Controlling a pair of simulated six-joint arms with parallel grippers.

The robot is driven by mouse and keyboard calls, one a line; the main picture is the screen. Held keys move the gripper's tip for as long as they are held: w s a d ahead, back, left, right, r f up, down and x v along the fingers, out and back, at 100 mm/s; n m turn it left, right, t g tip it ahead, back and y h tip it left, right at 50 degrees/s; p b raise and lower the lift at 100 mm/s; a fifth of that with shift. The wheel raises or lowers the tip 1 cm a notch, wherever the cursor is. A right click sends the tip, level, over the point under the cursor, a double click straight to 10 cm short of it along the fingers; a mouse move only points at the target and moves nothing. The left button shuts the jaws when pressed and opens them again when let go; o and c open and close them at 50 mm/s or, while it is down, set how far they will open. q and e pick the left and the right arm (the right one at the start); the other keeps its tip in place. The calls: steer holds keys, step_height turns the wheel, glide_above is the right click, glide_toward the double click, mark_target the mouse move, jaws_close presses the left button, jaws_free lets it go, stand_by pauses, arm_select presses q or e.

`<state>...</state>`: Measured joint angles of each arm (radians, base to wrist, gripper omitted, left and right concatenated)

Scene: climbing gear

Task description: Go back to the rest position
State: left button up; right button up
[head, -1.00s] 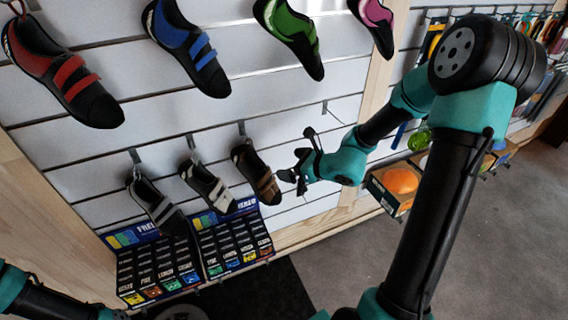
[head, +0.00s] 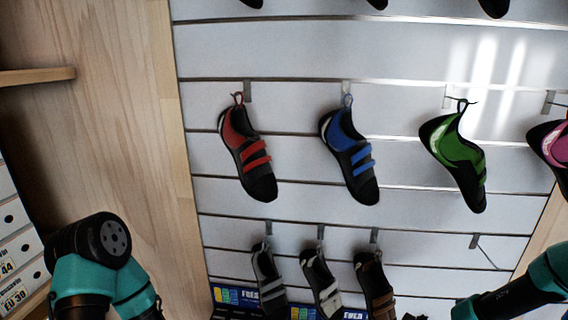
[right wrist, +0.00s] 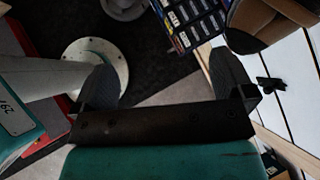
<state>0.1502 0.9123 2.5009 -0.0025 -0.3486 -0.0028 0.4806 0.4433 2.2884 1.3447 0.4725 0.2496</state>
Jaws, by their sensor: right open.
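My right gripper (right wrist: 163,88) shows in the right wrist view with its two dark fingers spread apart and nothing between them. In the head view only links of my arms show, my left arm at the lower left and my right arm at the lower right. Neither gripper is in the head view. My left gripper is in no frame now.
A slatted wall (head: 300,65) carries hanging shoes: red (head: 247,155), blue (head: 349,158), green (head: 457,155) and several others. Small dark boxes (right wrist: 190,22) are near the right gripper. A wooden panel (head: 120,130) and shelved boxes (head: 15,240) stand left.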

steer(key=s+a+f+n+g+h, duration=0.25)
steer(key=s+f+n+g, duration=0.35)
steer(key=f+n, duration=0.5)
steer(key=a+f+n+t, duration=0.1)
steer(key=a+f+n, duration=0.4)
steer(key=n, duration=0.5)
steer(key=shift+w+f+n+h, duration=0.25)
steer(key=shift+f+n+h, duration=0.15)
steer(key=shift+f, duration=0.5)
